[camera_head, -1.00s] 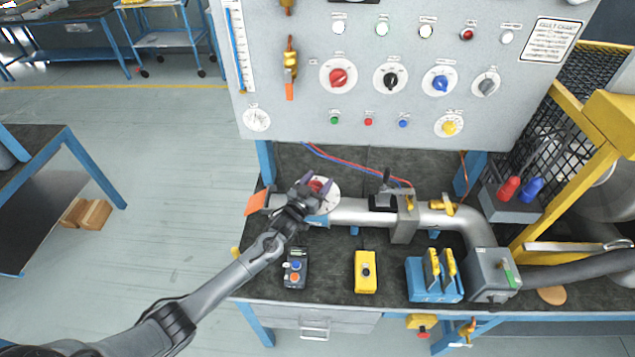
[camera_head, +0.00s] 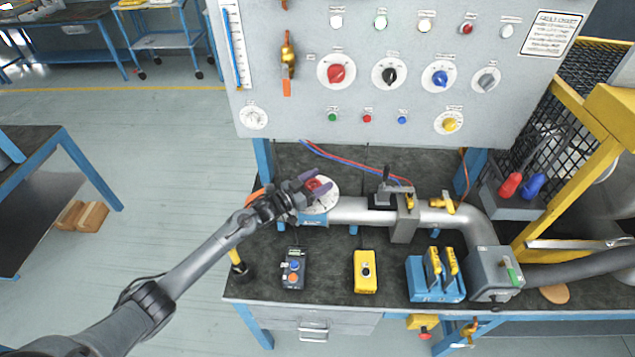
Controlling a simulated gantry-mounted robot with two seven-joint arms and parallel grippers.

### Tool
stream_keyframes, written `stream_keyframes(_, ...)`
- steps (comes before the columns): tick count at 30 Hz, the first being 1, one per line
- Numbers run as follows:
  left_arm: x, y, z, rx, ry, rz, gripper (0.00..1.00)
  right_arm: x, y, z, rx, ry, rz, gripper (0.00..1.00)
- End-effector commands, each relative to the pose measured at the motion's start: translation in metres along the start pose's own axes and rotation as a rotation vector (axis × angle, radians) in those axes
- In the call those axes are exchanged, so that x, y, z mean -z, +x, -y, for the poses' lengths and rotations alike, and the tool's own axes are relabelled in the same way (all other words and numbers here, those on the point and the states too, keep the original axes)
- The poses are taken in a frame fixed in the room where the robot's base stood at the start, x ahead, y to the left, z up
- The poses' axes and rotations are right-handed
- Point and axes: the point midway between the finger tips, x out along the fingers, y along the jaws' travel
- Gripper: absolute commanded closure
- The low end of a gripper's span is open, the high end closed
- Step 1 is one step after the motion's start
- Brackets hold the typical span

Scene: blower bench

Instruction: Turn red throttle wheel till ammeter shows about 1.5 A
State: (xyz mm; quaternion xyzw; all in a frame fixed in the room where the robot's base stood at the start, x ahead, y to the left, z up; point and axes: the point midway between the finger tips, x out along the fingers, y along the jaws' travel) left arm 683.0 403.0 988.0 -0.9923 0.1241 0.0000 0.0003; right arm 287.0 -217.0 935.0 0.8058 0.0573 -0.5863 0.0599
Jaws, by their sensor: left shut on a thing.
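The red throttle wheel (camera_head: 314,184) sits on a white round dial plate (camera_head: 329,197) at the left end of the silver pipe on the bench. My left gripper (camera_head: 317,182) has its purple fingers around the wheel and is shut on it. The fingers point up and to the right and partly cover the wheel. A small round gauge (camera_head: 253,117) is at the lower left of the grey panel; its label and needle are too small to read, so I cannot tell which gauge is the ammeter. My right gripper is not in view.
A dark control box (camera_head: 293,270) and a yellow box (camera_head: 365,272) stand in front of the pipe (camera_head: 362,211). A blue block with yellow levers (camera_head: 436,280) is farther right. The panel (camera_head: 290,125) rises behind the bench. Open floor lies left.

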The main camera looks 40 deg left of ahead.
Motion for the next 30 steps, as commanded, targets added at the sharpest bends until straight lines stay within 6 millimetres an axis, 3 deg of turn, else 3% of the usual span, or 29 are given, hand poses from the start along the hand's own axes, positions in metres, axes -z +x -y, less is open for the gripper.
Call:
stream_keyframes(1,-0.001,0.0,0.0,0.0,-0.002,0.002,0.32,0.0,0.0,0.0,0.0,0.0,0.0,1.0)
stream_keyframes(4,-0.001,0.0,0.0,0.001,-0.002,0.001,0.17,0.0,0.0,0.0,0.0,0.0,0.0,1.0)
stream_keyframes(5,-0.001,0.0,0.0,0.001,-0.001,0.001,0.16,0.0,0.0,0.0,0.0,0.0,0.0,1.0)
stream_keyframes(20,0.001,0.001,0.0,0.063,-0.001,-0.001,0.16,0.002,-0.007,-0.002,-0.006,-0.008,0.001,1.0)
stream_keyframes(30,0.001,0.0,0.004,0.357,-0.005,-0.002,0.16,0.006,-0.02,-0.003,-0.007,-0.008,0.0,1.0)
